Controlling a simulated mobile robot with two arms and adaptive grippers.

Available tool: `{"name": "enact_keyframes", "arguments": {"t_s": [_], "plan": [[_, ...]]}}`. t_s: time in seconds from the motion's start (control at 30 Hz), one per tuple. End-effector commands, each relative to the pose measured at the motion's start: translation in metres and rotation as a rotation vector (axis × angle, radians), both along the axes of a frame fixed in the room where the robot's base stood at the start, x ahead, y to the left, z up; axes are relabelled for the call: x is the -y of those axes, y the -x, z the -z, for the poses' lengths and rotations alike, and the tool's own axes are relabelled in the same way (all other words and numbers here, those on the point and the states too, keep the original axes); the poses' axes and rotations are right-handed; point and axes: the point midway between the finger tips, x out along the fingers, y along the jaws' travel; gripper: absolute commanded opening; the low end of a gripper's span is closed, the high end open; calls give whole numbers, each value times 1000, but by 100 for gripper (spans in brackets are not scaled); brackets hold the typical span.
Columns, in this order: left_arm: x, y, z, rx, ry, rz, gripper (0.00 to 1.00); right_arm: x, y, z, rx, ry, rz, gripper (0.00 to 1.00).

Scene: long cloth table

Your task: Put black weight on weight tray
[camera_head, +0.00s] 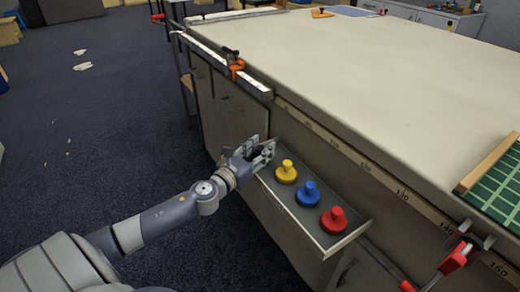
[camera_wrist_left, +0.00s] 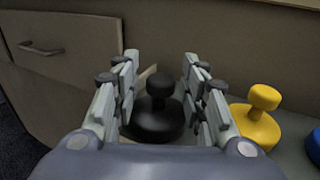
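The weight tray (camera_head: 306,219) is a narrow dark-topped shelf along the side of the long table. A yellow weight (camera_head: 286,172), a blue weight (camera_head: 308,194) and a red weight (camera_head: 334,220) stand on it in a row. My left gripper (camera_head: 262,150) is at the tray's far left end. In the left wrist view the black weight (camera_wrist_left: 158,112) stands upright between the open fingers, with a gap on both sides of its knob. In the head view the gripper hides it. The yellow weight (camera_wrist_left: 257,119) is just right of the fingers. My right gripper is not in view.
The cloth table (camera_head: 380,95) rises behind the tray, with a numbered ruler strip (camera_head: 365,165) along its edge. An orange clamp (camera_head: 236,68) and a red clamp (camera_head: 455,258) sit on that edge. A green cutting mat (camera_head: 500,190) lies at the right.

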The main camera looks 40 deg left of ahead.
Motion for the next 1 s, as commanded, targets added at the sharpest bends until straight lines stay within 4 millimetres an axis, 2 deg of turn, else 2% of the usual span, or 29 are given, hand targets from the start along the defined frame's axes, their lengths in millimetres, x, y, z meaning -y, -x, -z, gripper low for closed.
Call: {"name": "enact_keyframes", "arguments": {"t_s": [0.37, 0.67, 1.0], "plan": [[0, 1, -2, 0, 0, 0, 40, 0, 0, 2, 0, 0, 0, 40], [1, 39, -1, -3, 1, 1, 40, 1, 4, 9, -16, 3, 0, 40], [1, 85, -2, -2, 3, 0, 40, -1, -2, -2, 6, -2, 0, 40]]}}
